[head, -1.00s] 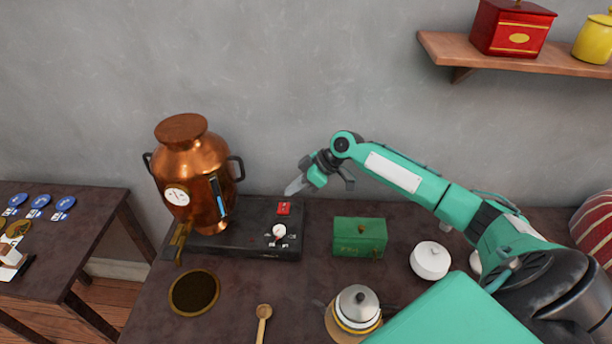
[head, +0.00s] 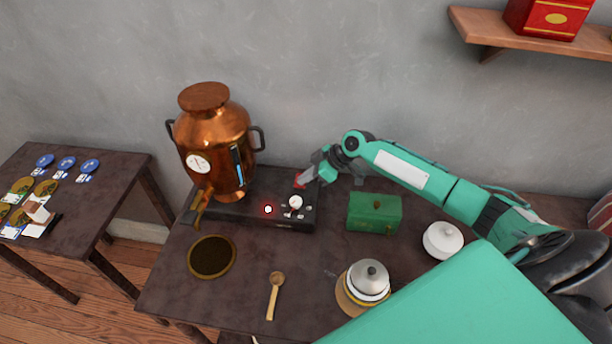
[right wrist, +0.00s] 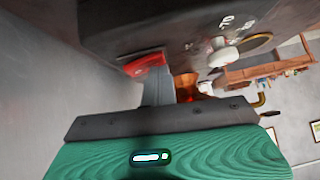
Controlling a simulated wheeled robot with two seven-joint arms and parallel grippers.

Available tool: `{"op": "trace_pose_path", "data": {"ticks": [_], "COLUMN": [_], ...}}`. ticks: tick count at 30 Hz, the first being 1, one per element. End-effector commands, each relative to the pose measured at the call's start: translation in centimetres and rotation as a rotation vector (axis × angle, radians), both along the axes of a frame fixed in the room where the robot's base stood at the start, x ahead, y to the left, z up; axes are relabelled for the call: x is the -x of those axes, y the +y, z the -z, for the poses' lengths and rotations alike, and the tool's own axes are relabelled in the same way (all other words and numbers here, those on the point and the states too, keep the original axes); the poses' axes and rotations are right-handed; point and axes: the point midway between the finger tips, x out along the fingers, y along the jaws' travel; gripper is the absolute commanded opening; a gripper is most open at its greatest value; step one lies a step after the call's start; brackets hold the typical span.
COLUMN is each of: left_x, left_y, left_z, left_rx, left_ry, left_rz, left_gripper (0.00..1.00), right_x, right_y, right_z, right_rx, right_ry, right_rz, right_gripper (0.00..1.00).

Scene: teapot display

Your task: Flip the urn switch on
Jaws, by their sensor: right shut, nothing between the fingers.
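The copper urn (head: 218,135) stands on a dark base (head: 238,212) on the table. The red switch (head: 298,183) is at the base's back right corner, partly covered by my right gripper (head: 306,177). The right gripper is shut and empty, its tips at the switch. In the right wrist view the fingers (right wrist: 158,90) reach up to the red switch (right wrist: 146,64) and appear to touch it. My left gripper is not in view.
A green box (head: 374,212) stands right of the base. A side table (head: 115,190) stands at left.

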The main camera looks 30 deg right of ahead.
Motion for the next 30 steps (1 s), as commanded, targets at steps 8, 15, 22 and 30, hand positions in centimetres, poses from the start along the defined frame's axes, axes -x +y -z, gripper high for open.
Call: {"op": "trace_pose_path", "data": {"ticks": [8, 15, 22, 30], "left_x": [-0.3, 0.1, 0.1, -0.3], "left_y": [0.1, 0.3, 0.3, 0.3], "left_z": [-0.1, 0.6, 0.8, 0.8], "left_rx": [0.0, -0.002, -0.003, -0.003], "left_ry": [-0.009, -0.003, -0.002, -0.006], "left_rz": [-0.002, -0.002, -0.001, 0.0], "left_gripper": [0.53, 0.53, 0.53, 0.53], "right_x": [-0.1, -0.9, -1.3, -1.2], "right_y": [-0.1, -0.7, -1.0, -1.0], "right_z": [0.1, -0.1, -0.4, -0.4], "right_rx": [-0.001, -0.001, -0.001, -0.002], "right_ry": [0.007, 0.005, 0.006, 0.006], "right_rz": [0.0, 0.001, 0.0, 0.0], "right_gripper": [0.0, 0.0, 0.0, 0.0]}}
